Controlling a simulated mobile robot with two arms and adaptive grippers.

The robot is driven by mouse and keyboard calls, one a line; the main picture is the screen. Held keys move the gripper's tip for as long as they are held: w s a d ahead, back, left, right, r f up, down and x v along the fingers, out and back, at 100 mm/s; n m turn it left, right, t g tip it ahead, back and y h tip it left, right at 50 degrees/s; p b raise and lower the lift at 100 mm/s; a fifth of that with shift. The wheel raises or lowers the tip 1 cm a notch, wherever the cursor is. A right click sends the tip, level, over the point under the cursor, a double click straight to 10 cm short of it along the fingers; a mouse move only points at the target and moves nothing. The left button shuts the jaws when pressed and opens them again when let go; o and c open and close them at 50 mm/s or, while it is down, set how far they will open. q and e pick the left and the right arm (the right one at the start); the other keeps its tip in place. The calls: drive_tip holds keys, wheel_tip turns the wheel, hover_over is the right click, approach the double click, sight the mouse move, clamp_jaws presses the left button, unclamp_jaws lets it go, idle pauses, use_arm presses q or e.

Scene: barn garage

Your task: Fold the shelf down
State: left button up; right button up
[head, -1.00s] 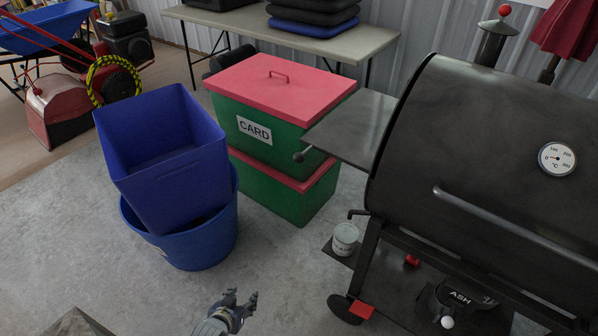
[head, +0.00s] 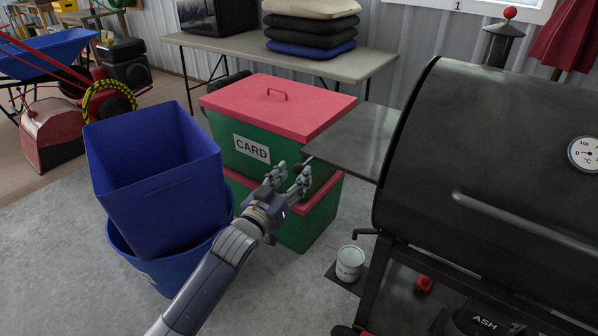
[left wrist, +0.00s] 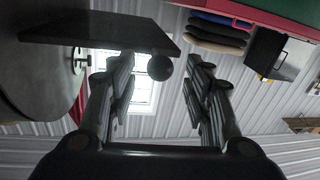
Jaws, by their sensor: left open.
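The shelf (head: 352,140) is a flat grey plate at the left side of the black grill. It stands out level, fixed on the grill side. My left gripper (head: 291,172) is open just below the shelf's near left corner, with nothing between its fingers in the head view. In the left wrist view the shelf (left wrist: 95,32) is at upper left. A dark round knob (left wrist: 160,67) at its corner lies in the gap between the fingertips of my left gripper (left wrist: 160,80); I cannot tell whether they touch it. My right gripper is not in view.
The grill (head: 490,160) fills the right side. Stacked green boxes with a red lid (head: 310,110) stand behind my left gripper, close to the shelf. Blue bins (head: 155,180) are to the left. A small paint tin (head: 350,263) sits under the shelf, low by the grill leg.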

sight(296, 173)
use_arm(q)
drive_tip(key=shift+x, duration=1.95)
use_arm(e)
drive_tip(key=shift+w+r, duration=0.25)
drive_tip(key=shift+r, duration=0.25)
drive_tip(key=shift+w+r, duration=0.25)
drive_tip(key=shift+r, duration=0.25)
use_arm(q)
drive_tip(key=shift+c, duration=0.2)
clamp_jaws()
